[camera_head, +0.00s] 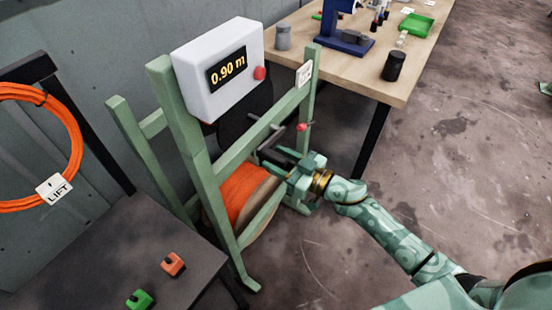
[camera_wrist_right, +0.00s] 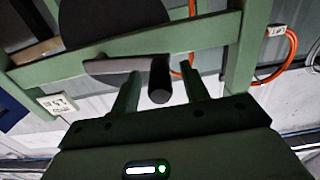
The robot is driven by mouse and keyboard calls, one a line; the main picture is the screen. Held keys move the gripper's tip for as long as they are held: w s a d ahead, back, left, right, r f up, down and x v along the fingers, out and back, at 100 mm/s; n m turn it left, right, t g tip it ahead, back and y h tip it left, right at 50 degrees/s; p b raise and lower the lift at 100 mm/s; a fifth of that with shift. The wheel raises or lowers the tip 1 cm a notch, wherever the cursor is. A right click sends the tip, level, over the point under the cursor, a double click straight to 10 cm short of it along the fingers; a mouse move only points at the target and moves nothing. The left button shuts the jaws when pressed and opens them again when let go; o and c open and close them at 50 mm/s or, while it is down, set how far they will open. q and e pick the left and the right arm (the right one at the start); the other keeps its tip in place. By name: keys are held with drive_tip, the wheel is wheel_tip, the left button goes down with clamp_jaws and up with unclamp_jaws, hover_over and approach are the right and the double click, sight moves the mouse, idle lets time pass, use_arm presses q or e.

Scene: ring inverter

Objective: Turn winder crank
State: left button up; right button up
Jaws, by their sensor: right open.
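The winder is a green frame (camera_head: 192,140) with a white box on top, whose display (camera_head: 227,70) reads 0.90 m. A spool of orange cable (camera_head: 243,192) sits low in the frame. The grey crank arm (camera_wrist_right: 112,65) has a dark round handle (camera_wrist_right: 159,82), seen nearly end-on in the right wrist view. My right gripper (camera_wrist_right: 160,88) is open, with one finger on each side of the handle and visible gaps beside it. In the head view my right gripper (camera_head: 286,162) is at the frame's front and partly hides the crank. My left gripper is not in view.
A wooden table (camera_head: 400,82) with a blue device (camera_head: 345,38) and a black jar (camera_head: 393,66) stands behind right. A dark table (camera_head: 115,250) with orange and green pieces is front left. An orange cable coil (camera_head: 78,150) hangs at left.

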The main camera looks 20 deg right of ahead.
drive_tip(key=shift+w+a, duration=0.25)
drive_tip(key=shift+w, duration=0.1)
